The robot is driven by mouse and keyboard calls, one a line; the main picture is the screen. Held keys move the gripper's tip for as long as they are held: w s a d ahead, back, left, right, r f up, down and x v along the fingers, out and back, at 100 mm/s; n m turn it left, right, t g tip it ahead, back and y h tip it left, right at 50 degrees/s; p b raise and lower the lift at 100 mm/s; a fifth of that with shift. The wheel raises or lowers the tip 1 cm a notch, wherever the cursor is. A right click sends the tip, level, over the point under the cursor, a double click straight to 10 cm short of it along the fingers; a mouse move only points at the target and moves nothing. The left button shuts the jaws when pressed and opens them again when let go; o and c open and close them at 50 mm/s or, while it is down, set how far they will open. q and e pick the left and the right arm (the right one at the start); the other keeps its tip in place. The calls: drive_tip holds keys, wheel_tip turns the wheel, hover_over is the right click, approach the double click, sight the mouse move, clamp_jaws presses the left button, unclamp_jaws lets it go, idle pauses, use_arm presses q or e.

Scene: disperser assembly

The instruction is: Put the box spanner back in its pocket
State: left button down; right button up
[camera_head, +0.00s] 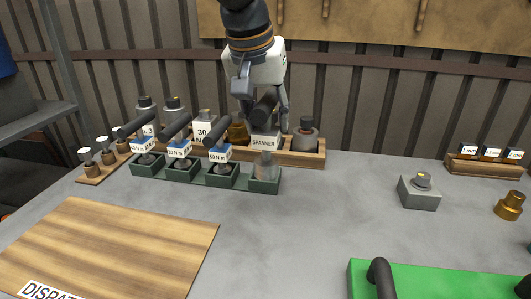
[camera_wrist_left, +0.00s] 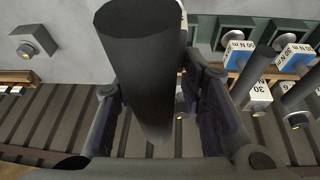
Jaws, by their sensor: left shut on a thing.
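The box spanner has a black handle (camera_head: 264,108), a white block marked SPANNER and a grey lower end (camera_head: 265,164). My left gripper (camera_head: 262,100) points down and is shut on the spanner. In the left wrist view the handle (camera_wrist_left: 145,70) stands large between the fingers. The right-end pocket (camera_head: 264,186) of the dark green rack is directly below the spanner. The grey end overlaps the pocket's top in the picture; I cannot tell how deep it sits. My right gripper is not in view.
Several black-handled tools (camera_head: 180,150) with N m labels stand in the rack's other pockets. Behind is a wooden tray (camera_head: 305,158) with a grey part and a brass part. A grey block (camera_head: 418,192) and a green case (camera_head: 440,283) are at right. The middle tabletop is clear.

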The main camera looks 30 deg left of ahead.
use_arm(q)
drive_tip(key=w+a+f+b, duration=0.1)
drive_tip(key=w+a+f, duration=0.3)
drive_tip(key=w+f, duration=0.5)
drive_tip(key=shift+w+a+f, duration=0.2)
drive_tip(key=shift+a+f, duration=0.2)
drive_tip(key=shift+f, duration=0.2)
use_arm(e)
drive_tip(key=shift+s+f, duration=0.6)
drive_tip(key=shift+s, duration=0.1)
use_arm(q)
drive_tip(key=c, duration=1)
unclamp_jaws()
drive_tip(key=shift+f, duration=0.2)
drive_tip(key=shift+c, duration=0.2)
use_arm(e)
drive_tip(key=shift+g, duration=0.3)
use_arm(q)
drive_tip(key=v, duration=1.2)
drive_tip(key=shift+s+p, duration=0.15)
drive_tip(key=shift+p, duration=0.3)
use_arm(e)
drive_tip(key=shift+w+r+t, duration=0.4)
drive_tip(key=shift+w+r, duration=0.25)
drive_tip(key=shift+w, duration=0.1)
use_arm(q)
drive_tip(key=shift+d, duration=0.1)
